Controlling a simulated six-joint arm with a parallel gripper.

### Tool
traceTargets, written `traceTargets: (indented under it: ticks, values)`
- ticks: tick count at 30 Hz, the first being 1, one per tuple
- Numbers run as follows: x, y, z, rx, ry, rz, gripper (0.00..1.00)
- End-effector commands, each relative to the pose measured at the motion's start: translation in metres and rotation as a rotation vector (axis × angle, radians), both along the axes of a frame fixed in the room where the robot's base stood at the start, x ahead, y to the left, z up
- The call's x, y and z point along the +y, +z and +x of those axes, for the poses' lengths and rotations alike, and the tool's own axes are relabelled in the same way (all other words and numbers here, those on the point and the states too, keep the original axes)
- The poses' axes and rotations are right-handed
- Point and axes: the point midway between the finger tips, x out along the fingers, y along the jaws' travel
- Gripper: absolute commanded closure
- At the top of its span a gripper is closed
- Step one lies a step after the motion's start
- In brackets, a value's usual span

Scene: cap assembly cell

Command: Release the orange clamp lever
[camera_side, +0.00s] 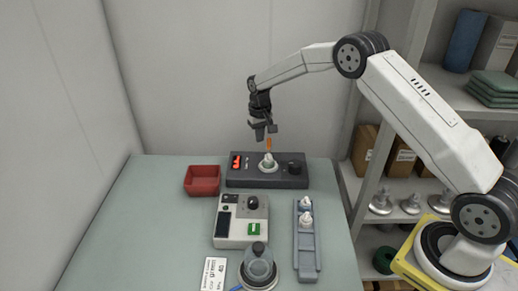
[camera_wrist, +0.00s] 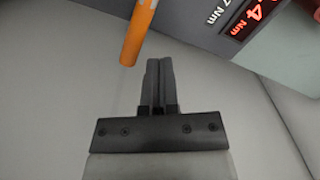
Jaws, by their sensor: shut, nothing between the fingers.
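The orange clamp lever (camera_side: 269,144) stands up from the white round clamp part on the dark station box (camera_side: 240,181) at the back of the table. In the wrist view the lever (camera_wrist: 138,35) is an orange rod at the top, left of the fingertips and apart from them. My gripper (camera_side: 266,135) hangs just above and left of the lever in the side view. Its fingers (camera_wrist: 159,65) are closed together with nothing between them. The lever's lower end is partly hidden in the side view.
A red bin (camera_side: 202,181) stands left of the station box. A red lit display (camera_side: 236,162) is on the box, with a dark knob (camera_side: 295,168) at its right.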

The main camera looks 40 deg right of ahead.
Motion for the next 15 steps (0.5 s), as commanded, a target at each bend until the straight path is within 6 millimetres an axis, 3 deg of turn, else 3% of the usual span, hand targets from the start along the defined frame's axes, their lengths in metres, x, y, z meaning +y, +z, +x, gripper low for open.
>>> traceTargets:
  ticks: [15]
  values:
    - [0.000, -0.014, 0.000, 0.001, 0.000, 0.000, 1.00]
